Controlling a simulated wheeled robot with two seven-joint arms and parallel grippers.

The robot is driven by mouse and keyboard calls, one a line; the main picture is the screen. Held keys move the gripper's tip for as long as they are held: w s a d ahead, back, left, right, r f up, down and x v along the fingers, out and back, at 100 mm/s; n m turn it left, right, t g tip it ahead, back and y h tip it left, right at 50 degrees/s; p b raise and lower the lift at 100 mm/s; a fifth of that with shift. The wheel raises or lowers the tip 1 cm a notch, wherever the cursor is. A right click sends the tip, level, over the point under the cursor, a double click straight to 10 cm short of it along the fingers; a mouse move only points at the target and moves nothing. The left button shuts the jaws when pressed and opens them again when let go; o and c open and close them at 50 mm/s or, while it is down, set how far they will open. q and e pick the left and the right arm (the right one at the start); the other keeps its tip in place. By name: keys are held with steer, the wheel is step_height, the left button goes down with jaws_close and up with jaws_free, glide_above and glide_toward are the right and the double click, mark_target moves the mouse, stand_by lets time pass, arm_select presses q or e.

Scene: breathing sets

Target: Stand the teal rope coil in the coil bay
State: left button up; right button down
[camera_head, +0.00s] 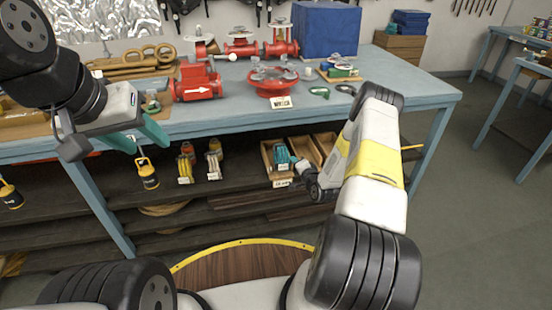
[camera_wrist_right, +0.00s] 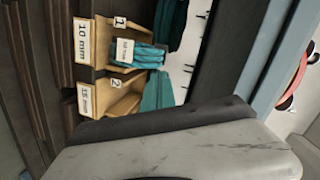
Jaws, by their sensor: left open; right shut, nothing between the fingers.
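The teal rope coil (camera_head: 281,154) with a white tag is in the left compartment of the wooden bins (camera_head: 267,158) on the shelf under the bench. In the right wrist view the teal coil (camera_wrist_right: 146,55) is in the compartment marked 1, beside the 10 mm label; compartment 2 (camera_wrist_right: 118,103) is below it in the picture. My right gripper (camera_head: 298,165) is shut and empty, close beside the coil; whether they touch is unclear. Its fingertips are partly hidden by the wrist in the head view. My left gripper (camera_head: 133,138) is open and empty in front of the bench edge.
The blue bench top (camera_head: 225,112) overhangs the shelf and carries red valves (camera_head: 197,82). A bench leg (camera_head: 434,135) stands at right.

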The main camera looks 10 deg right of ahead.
mark_target(283, 168)
steer(key=s+a+f+m+t+h, duration=0.25)
steer(key=s+f+m, duration=0.45)
steer(key=f, duration=0.4)
steer(key=shift+n+y, duration=0.35)
steer(key=shift+n, duration=0.25)
steer(key=w, duration=1.2)
steer(key=shift+w+r, duration=0.2)
steer(key=shift+w, duration=0.05)
